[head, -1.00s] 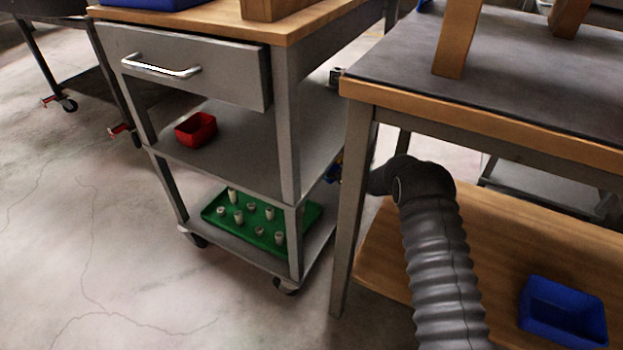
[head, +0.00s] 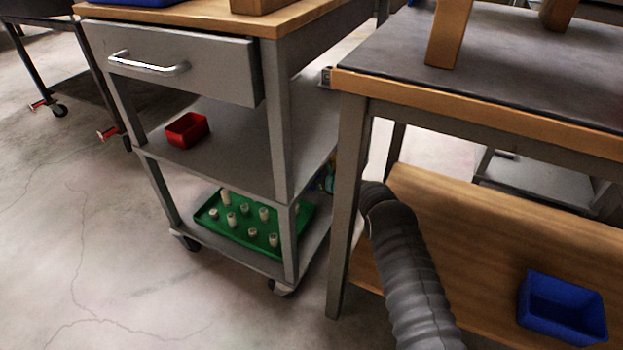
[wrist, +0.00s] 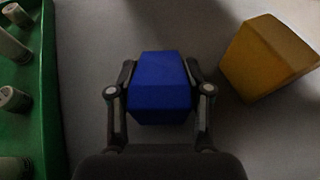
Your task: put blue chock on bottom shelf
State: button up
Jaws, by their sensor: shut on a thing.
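The blue chock (wrist: 160,88) sits between the two fingers of my gripper (wrist: 160,75) in the wrist view, and the fingers are shut on its sides. It is over a grey shelf surface beside the green tray. I cannot tell whether the chock touches that surface. In the head view the bottom shelf (head: 314,236) of the grey cart carries the green tray (head: 207,222). My gripper is hidden there behind the table leg and cart post, with only small coloured bits showing near the cart's right side.
A yellow chock (wrist: 262,62) lies right of my gripper in the wrist view. The tray holds several pale pegs. A red bin (head: 187,130) sits on the cart's middle shelf. The table leg (head: 347,200) stands close to my arm. A blue bin (head: 562,310) is on the table's lower shelf.

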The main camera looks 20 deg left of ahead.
dwell(0.3)
jog(key=o, duration=1.3)
jog(key=shift+r, duration=0.1)
jog(key=shift+s+d+r, duration=0.25)
jog(key=shift+d+r, duration=0.1)
jog(key=shift+d, duration=0.15)
jog(key=p+v, duration=0.2)
jog(key=v, duration=0.8)
jog(key=shift+s+d, duration=0.25)
jog(key=shift+d, duration=0.05)
jog(key=shift+d, duration=0.1)
